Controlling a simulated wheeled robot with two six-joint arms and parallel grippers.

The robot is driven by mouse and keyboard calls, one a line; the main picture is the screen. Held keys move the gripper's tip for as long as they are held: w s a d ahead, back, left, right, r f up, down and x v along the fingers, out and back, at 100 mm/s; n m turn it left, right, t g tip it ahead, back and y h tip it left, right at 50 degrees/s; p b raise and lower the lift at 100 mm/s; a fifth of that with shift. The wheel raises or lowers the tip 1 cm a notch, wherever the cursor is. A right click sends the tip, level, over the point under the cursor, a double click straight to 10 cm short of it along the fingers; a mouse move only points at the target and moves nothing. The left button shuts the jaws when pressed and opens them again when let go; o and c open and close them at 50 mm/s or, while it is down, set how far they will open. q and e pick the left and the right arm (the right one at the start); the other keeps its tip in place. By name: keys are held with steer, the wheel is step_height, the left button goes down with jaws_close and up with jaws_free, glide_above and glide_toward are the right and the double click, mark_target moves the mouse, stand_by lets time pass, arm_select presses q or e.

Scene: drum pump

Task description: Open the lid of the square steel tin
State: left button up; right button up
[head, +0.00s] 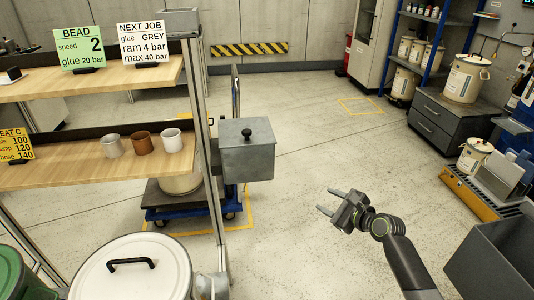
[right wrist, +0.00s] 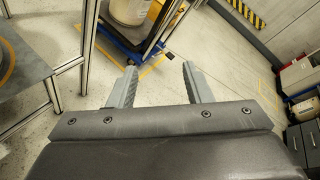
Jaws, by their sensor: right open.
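The square steel tin (head: 247,163) is a grey box beside the shelf's right post in the head view. Its flat lid (head: 246,134) is shut and has a round black knob (head: 247,135) on top. My right gripper (head: 329,201) is open and empty, to the right of the tin and apart from it, over the floor in the picture. Its two fingers also show spread in the right wrist view (right wrist: 160,70), with nothing between them. I cannot make out the tin in the right wrist view. My left gripper is not in view.
A wooden shelf (head: 75,175) with three cups stands left of the tin. A blue trolley (head: 190,207) with a drum is below and behind it. A white-lidded drum (head: 130,270) is at the front left. The floor between tin and right gripper is clear.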

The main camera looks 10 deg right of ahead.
steer(key=a+r+m+y+b, duration=0.15)
steer(key=a+r+y, duration=0.3)
steer(key=r, duration=0.65)
steer(key=y, duration=0.2)
glide_toward(250, 133)
steer(key=shift+m, duration=0.45)
steer(key=b+x, duration=0.1)
steer(key=x, duration=0.6)
steer(key=shift+w+a+f, duration=0.1)
steer(key=shift+w+a, duration=0.1)
steer(key=shift+w, duration=0.15)
steer(key=shift+w+a, duration=0.4)
steer(key=shift+a, duration=0.05)
steer(key=shift+c, duration=0.2)
jaws_close()
